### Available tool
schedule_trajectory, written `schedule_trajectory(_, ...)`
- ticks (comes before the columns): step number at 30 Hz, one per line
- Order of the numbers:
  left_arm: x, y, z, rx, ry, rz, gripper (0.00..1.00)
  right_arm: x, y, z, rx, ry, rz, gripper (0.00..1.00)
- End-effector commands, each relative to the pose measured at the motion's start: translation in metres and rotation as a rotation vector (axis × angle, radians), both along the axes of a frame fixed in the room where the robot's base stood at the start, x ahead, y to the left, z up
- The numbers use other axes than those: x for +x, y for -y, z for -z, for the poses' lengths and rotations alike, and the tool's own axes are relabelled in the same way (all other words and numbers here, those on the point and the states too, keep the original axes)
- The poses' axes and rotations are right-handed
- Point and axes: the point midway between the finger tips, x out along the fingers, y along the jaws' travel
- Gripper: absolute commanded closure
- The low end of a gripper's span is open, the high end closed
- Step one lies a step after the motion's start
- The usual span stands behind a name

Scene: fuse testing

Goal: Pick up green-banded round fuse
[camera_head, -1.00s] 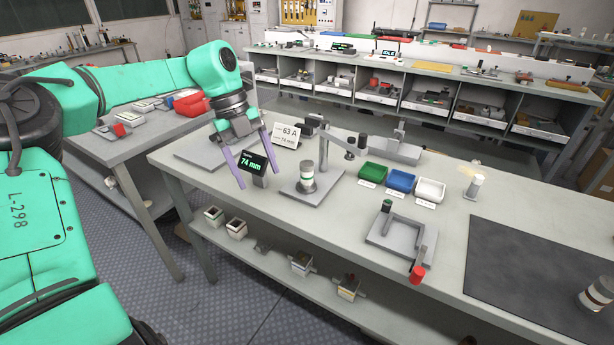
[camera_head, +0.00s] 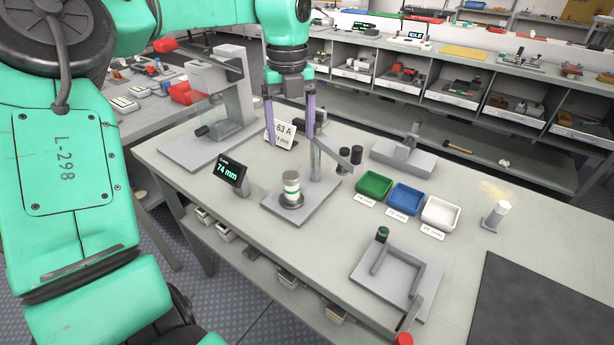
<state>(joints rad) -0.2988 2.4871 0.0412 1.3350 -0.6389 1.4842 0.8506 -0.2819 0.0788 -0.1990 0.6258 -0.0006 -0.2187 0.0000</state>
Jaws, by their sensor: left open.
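The green-banded round fuse (camera_head: 292,187) stands upright on a small grey stand with a square base plate (camera_head: 272,208), near the middle of the bench. It is a pale cylinder with a green band. My left gripper (camera_head: 290,140) has its two purple fingers apart and pointing down. They appear above and behind the fuse in the picture and do not touch it. Nothing is between the fingers except the view of a sign behind. My right gripper is not in view.
A display reading 74 mm (camera_head: 231,174) stands left of the fuse. A vertical post with an arm (camera_head: 318,155) rises close behind it. Green (camera_head: 374,185), blue (camera_head: 405,199) and white (camera_head: 440,213) trays lie to the right. A grey frame fixture (camera_head: 398,285) stands in front.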

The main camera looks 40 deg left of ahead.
Motion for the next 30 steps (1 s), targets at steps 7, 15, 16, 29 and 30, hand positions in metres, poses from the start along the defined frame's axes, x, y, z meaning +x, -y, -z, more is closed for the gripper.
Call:
schedule_trajectory(7, -0.002, 0.000, 0.059, -0.003, -0.007, 0.000, 0.19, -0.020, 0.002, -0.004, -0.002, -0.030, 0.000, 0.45)
schedule_trajectory(15, -0.001, 0.001, 0.100, -0.002, -0.005, 0.000, 0.19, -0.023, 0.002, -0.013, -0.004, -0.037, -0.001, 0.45)
schedule_trajectory(16, -0.001, 0.001, 0.106, -0.003, -0.007, 0.000, 0.19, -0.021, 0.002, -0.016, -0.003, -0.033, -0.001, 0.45)
schedule_trajectory(29, 0.001, 0.001, 0.141, -0.002, 0.000, 0.000, 0.30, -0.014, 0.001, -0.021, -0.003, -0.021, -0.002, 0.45)
schedule_trajectory(30, 0.001, 0.001, 0.141, -0.001, 0.000, 0.000, 0.46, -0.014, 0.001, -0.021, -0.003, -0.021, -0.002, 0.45)
